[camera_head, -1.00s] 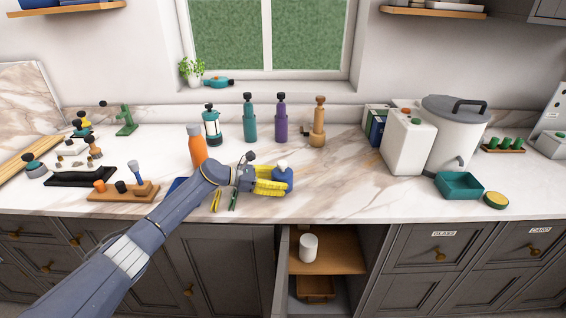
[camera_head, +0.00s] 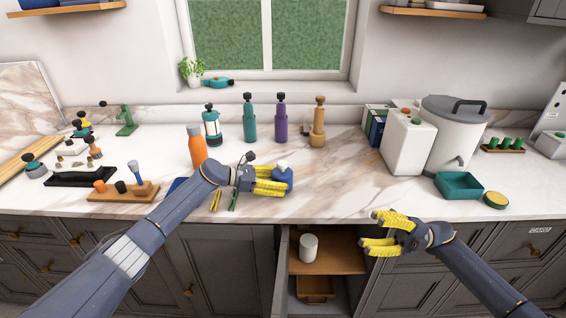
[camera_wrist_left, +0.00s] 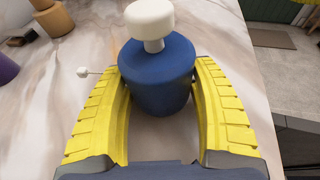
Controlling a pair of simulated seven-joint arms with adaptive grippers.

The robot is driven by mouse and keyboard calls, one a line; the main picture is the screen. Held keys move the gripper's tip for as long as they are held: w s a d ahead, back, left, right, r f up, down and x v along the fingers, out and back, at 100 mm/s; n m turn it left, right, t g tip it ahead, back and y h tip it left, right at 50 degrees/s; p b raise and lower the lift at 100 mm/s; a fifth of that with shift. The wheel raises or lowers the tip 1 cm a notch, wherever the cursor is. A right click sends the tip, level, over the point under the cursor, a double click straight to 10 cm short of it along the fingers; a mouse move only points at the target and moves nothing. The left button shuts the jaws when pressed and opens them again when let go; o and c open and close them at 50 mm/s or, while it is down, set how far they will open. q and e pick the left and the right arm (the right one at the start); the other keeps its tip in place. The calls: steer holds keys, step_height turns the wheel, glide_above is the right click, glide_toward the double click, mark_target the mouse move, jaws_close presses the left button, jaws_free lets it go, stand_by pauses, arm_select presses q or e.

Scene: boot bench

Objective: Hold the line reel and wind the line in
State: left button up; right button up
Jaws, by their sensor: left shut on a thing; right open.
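The line reel appears to be the blue round body (camera_head: 283,183) with a white knob on top, standing upright at the front of the counter. It also fills the middle of the left wrist view (camera_wrist_left: 158,78). My left gripper (camera_head: 277,181) is shut on it, with one yellow finger on each side. A thin pin with a small pale ball sticks out beside the left finger in the wrist view. My right gripper (camera_head: 374,232) is open and empty, in front of the counter edge, to the right of the reel and lower in the picture. No loose line can be made out.
An orange bottle (camera_head: 197,146) stands left of the reel, beyond my left arm. A teal tray (camera_head: 459,186) and a round yellow-topped tin (camera_head: 495,200) lie to the right. A cupboard below stands open with a white cup (camera_head: 308,246).

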steer(key=w+a+n+g+h, duration=0.2)
steer(key=w+a+n+h, duration=0.35)
steer(key=a, duration=0.45)
steer(key=n+t+h, duration=0.8)
steer(key=n+h, duration=0.3)
glide_toward(283, 162)
steer(key=x, duration=0.9)
steer(key=shift+a+f, duration=0.2)
steer(key=shift+f, duration=0.15)
jaws_close()
